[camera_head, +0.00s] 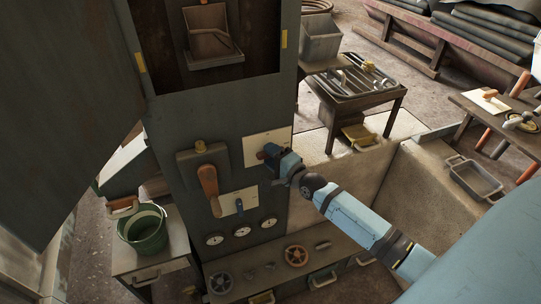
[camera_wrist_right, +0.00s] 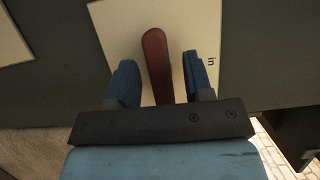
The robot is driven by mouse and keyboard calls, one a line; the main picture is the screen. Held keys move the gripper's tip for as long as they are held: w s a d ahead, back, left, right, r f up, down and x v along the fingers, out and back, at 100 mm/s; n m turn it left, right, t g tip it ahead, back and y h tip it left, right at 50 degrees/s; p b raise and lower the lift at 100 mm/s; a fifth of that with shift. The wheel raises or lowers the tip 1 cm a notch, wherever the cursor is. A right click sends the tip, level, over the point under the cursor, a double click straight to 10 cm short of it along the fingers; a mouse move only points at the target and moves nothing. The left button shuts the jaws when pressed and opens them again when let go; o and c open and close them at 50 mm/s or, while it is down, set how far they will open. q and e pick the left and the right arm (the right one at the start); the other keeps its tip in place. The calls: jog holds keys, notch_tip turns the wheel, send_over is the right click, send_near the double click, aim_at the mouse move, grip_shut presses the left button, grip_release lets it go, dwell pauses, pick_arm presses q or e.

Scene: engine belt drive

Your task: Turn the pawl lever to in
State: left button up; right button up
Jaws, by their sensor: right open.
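The pawl lever is a slim dark red handle (camera_wrist_right: 156,62) in the right wrist view, in front of a cream plate (camera_wrist_right: 115,25) marked "in" on its right side. In the head view the plate (camera_head: 254,142) is on the dark panel, and only a bit of red (camera_head: 261,155) shows beside my gripper. My right gripper (camera_head: 266,160) is open at the plate. In the wrist view its blue fingers (camera_wrist_right: 161,80) stand on either side of the handle with gaps. Whether the lever's base is touched is hidden. My left gripper is not in view.
An orange-handled lever (camera_head: 208,181) and a second plate with a small blue lever (camera_head: 239,205) are left of and below the gripper. Gauges (camera_head: 241,231) and handwheels (camera_head: 296,255) sit lower. A green bucket (camera_head: 144,232) stands left; a low concrete wall (camera_head: 335,180) is right.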

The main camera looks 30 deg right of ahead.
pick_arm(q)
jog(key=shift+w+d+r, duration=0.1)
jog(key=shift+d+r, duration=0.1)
pick_arm(e)
jog(key=shift+w, duration=0.2)
jog(key=shift+c, duration=0.2)
